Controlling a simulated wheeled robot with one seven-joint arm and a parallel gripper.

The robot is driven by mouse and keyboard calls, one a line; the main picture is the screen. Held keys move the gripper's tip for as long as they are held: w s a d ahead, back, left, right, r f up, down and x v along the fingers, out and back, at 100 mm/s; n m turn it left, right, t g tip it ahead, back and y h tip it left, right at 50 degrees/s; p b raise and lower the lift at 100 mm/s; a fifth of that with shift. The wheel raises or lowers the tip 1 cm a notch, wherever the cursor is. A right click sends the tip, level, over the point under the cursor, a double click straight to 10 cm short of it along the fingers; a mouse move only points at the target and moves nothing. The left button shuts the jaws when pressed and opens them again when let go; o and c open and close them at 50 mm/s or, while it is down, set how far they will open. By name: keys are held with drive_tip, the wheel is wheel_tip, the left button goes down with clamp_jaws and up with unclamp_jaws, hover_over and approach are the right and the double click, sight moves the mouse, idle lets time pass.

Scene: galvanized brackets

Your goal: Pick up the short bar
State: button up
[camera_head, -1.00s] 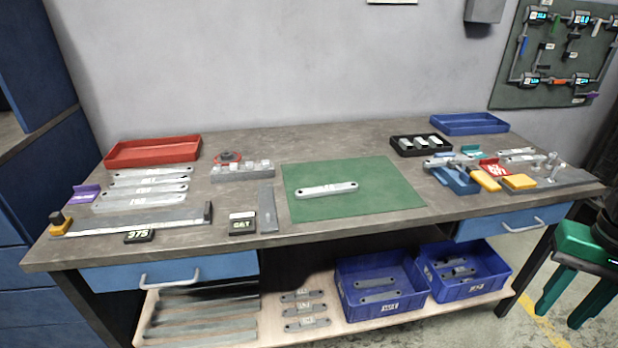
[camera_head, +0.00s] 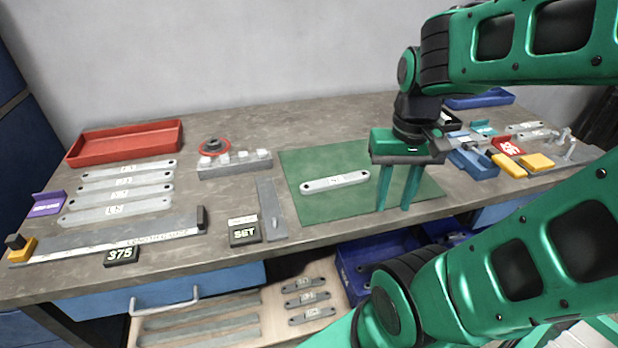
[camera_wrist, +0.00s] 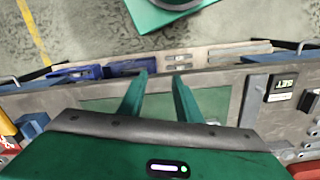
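A short grey bar (camera_head: 335,182) with a hole near each end lies flat on the green mat (camera_head: 310,210) in the head view. My gripper (camera_head: 393,208) points down over the right part of the mat, to the right of the bar and apart from it. Its two green fingers are spread with nothing between them. In the wrist view my gripper (camera_wrist: 158,75) also shows two separated, empty fingers, with part of the mat (camera_wrist: 100,104) behind them. I cannot make out the bar in the wrist view.
Several longer bars (camera_head: 125,184) lie at the left by a red tray (camera_head: 125,142) and a long length gauge (camera_head: 110,238). A SET display block (camera_head: 243,232) and a flat steel strip (camera_head: 271,208) stand left of the mat. Blue and yellow items (camera_head: 506,166) crowd the right.

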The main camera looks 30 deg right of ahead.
drive_tip(key=shift+d, duration=0.3)
drive_tip(key=o, duration=0.4)
drive_tip(key=shift+s, duration=0.2)
drive_tip(key=m+t+y, duration=0.1)
drive_tip(key=m+y, duration=0.3)
drive_tip(key=m, duration=1)
approach(337, 179)
drive_tip(key=shift+x, duration=3.95)
